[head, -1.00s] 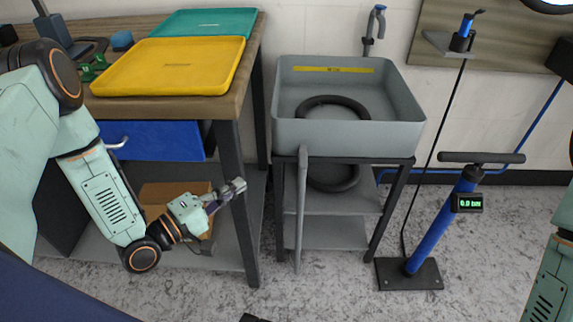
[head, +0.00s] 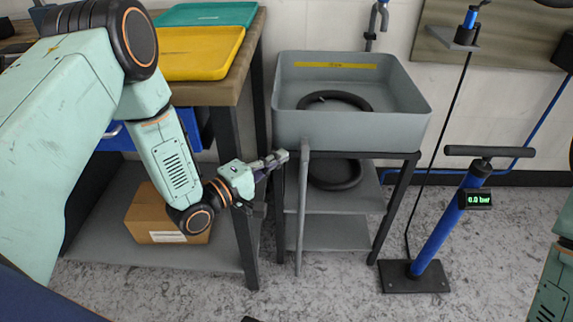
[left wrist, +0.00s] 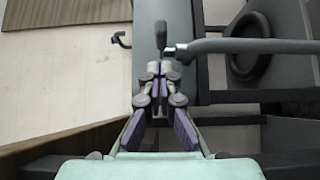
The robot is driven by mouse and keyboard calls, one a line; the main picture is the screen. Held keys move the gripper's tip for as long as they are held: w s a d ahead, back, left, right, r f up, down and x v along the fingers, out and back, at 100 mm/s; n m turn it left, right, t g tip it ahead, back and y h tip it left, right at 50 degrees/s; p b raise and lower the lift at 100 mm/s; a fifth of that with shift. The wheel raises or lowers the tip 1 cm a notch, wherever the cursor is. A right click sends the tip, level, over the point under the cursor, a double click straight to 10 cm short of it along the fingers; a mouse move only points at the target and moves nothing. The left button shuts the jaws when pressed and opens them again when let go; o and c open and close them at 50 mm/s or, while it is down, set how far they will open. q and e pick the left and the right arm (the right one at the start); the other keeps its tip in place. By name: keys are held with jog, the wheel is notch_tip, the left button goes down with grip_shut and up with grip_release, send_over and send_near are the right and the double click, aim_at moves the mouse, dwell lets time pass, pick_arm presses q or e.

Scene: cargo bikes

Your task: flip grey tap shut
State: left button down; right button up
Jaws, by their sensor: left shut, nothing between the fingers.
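The grey tap (left wrist: 161,32) shows in the left wrist view as a small dark lever at the end of a grey pipe (left wrist: 250,46). The lever lies across the line of the pipe in that view. In the head view the pipe (head: 301,225) hangs from the front of the grey basin (head: 350,134); the lever cannot be made out there. My left gripper (head: 281,156) is shut and empty, just left of the pipe's top. In the wrist view its fingertips (left wrist: 160,68) are just short of the lever; I cannot tell if they touch. My right gripper is out of view.
A workbench with yellow (head: 200,55) and teal (head: 215,13) trays stands left, its leg (head: 238,200) close to my left arm. A cardboard box (head: 165,215) sits on its shelf. A tyre (head: 335,100) lies in the basin. A blue pump (head: 440,233) stands right.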

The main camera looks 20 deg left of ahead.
pick_arm(q)
jog(key=shift+w+d+b, duration=0.15)
jog(key=shift+w+d, duration=0.05)
jog(key=shift+d, duration=0.35)
jog(key=shift+w+d+b, duration=0.15)
jog(key=shift+d, duration=0.35)
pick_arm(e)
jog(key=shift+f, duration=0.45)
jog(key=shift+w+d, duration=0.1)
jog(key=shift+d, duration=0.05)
